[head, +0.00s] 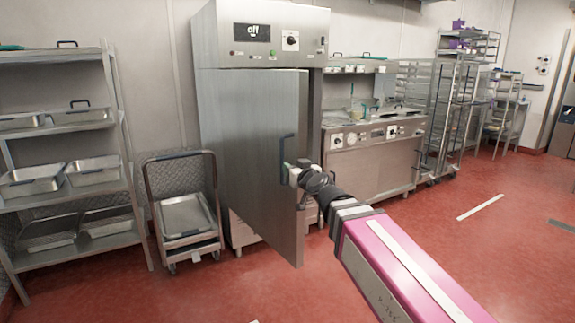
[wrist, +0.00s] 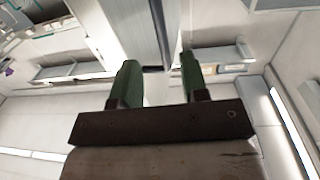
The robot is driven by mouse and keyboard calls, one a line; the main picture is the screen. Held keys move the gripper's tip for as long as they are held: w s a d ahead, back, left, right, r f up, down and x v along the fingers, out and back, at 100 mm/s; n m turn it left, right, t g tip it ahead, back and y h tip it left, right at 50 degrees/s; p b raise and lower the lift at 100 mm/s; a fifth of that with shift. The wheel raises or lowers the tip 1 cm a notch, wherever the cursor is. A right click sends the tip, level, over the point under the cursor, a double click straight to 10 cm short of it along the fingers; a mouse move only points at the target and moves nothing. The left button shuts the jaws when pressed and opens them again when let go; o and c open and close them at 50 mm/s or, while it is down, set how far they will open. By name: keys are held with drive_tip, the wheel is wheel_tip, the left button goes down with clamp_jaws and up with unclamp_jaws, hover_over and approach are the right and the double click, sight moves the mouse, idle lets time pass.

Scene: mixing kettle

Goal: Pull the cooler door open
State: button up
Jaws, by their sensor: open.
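The cooler (head: 262,30) is a tall steel cabinet with a small display reading "off" on its top panel. Its cooler door (head: 240,150) stands partly open, its right edge swung out toward me, with a gap beside the cabinet's frame. A dark vertical handle (head: 287,150) is on the door near that edge. My gripper (head: 290,174) is at the door's free edge, just below the handle's upper part. In the wrist view its two green fingers (wrist: 160,68) are apart, with a grey panel edge beyond them. I cannot tell whether they touch the door or handle.
A steel shelf rack (head: 75,130) with pans and a flat trolley (head: 185,215) stand to the left. A steel counter (head: 372,160) with controls stands right of the cooler, with tall wheeled racks (head: 460,100) beyond. The red floor (head: 500,250) is clear at the right.

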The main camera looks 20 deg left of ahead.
drive_tip(key=shift+s+d, duration=0.5)
